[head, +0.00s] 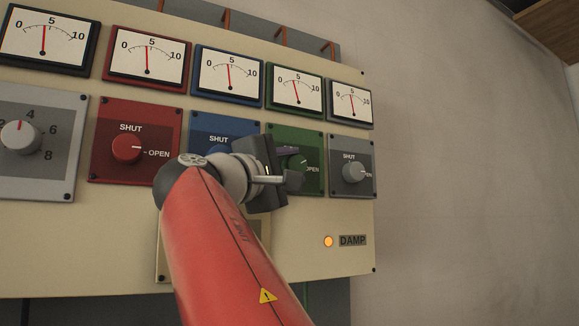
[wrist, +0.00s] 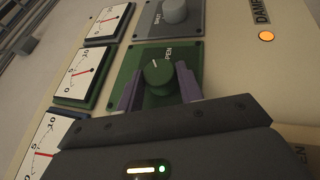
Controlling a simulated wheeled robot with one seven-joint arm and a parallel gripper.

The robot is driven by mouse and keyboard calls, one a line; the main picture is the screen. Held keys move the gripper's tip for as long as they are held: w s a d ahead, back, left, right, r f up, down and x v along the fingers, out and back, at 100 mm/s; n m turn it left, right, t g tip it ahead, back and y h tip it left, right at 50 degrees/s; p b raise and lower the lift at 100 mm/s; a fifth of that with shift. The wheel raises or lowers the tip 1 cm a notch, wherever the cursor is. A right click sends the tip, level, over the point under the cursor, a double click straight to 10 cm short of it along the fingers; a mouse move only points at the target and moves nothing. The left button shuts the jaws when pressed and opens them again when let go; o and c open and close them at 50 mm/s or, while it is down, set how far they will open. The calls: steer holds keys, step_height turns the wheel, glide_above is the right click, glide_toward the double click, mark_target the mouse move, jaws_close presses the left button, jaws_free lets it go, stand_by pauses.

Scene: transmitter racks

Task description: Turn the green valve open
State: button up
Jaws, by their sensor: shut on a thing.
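The green valve is a round green knob (wrist: 157,76) on a green plate (wrist: 138,58). Its OPEN label shows in the wrist view; its SHUT label is not visible. A pale mark on the knob points up and slightly left in the wrist view, a little off the OPEN label. My gripper (wrist: 158,88) has its two purple fingers on either side of the knob, shut on it. In the head view my wrist and gripper (head: 292,172) cover part of the green plate (head: 315,150), and the knob (head: 297,161) shows only partly.
A red valve (head: 127,148) and a right grey valve (head: 354,172) flank the group; the blue plate (head: 220,124) is partly hidden by my arm. Gauges (head: 297,90) line the panel above. An amber lamp (head: 328,241) glows beside DAMP. Free room lies right of the panel.

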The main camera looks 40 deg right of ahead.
steer(key=o, duration=1)
steer(key=shift+b+v, duration=0.75)
steer(key=shift+v, duration=3.15)
